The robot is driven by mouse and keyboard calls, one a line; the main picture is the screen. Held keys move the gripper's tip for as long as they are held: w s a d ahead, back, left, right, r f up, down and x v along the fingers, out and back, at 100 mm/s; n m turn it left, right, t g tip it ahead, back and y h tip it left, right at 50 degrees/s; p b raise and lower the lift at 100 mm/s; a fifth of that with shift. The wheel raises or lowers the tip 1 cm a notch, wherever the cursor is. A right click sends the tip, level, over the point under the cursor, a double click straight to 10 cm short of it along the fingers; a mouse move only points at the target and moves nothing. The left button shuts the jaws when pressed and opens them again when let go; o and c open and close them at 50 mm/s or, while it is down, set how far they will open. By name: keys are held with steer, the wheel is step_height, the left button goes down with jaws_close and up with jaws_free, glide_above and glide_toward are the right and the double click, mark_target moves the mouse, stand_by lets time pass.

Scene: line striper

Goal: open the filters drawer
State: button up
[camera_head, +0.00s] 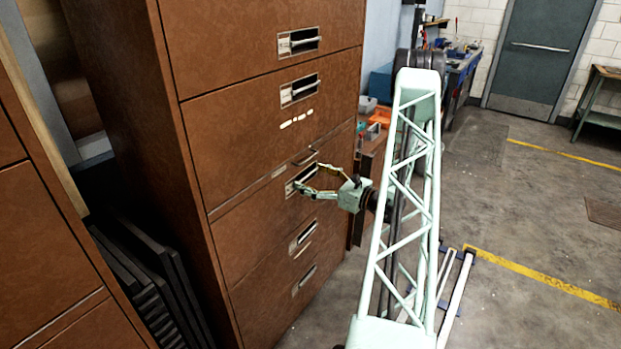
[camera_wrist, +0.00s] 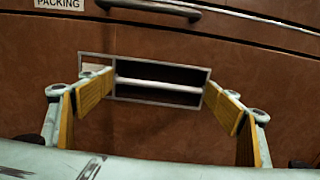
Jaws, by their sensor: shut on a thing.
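A tall brown cabinet (camera_head: 265,130) holds a column of drawers. My gripper (camera_head: 306,182) is at a recessed handle on a middle drawer. The handle is a pale bar across a dark slot. The drawer front (camera_wrist: 150,135) looks flush with the cabinet. No label reading "filters" is legible; the pale patch left of the slot is unreadable and partly covered by a finger.
Other recessed handles (camera_head: 300,90) are above and below. A low bench with bins (camera_head: 375,128) stands beyond the cabinet. The floor (camera_head: 500,215) at the right is open.

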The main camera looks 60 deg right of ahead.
steer(key=shift+s, duration=0.1)
steer(key=s, duration=3)
steer(key=shift+s, duration=0.4)
steer(key=shift+a, duration=0.1)
steer(key=o, duration=1.2)
steer(key=shift+c, duration=0.2)
steer(key=shift+s, duration=0.1)
steer(key=s, duration=1.1)
steer(key=shift+s, duration=0.4)
steer(key=shift+w, duration=0.1)
